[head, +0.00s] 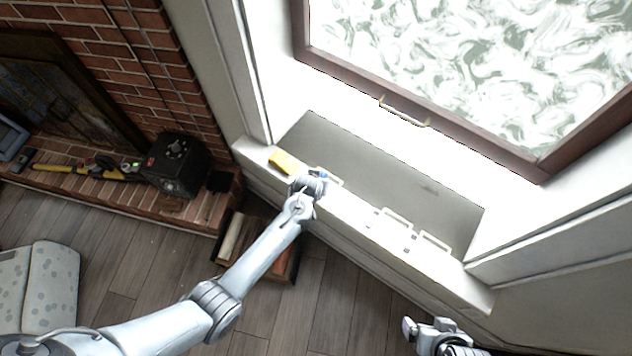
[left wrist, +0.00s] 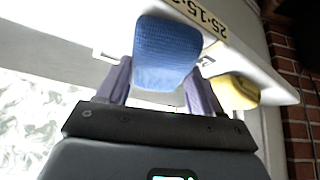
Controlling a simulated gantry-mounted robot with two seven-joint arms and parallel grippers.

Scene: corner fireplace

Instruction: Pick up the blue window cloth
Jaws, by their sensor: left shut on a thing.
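The blue window cloth (left wrist: 166,52) is between the two fingers of my left gripper (left wrist: 160,85) in the left wrist view, and the fingers are shut on it. In the head view my left gripper (head: 312,186) is over the window sill (head: 350,209), and only a small bit of the blue cloth (head: 322,175) shows past it. I cannot tell whether the cloth still touches the sill. My right gripper (head: 428,326) is at the bottom of the head view, below the sill; its fingers are too unclear to judge.
A yellow cloth or sponge (head: 284,162) lies on the sill beside my left gripper, also in the left wrist view (left wrist: 236,92). Pale handles (head: 397,217) stand along the sill. The wooden window frame (head: 455,129) rises behind. A black box (head: 176,165) sits on the brick hearth.

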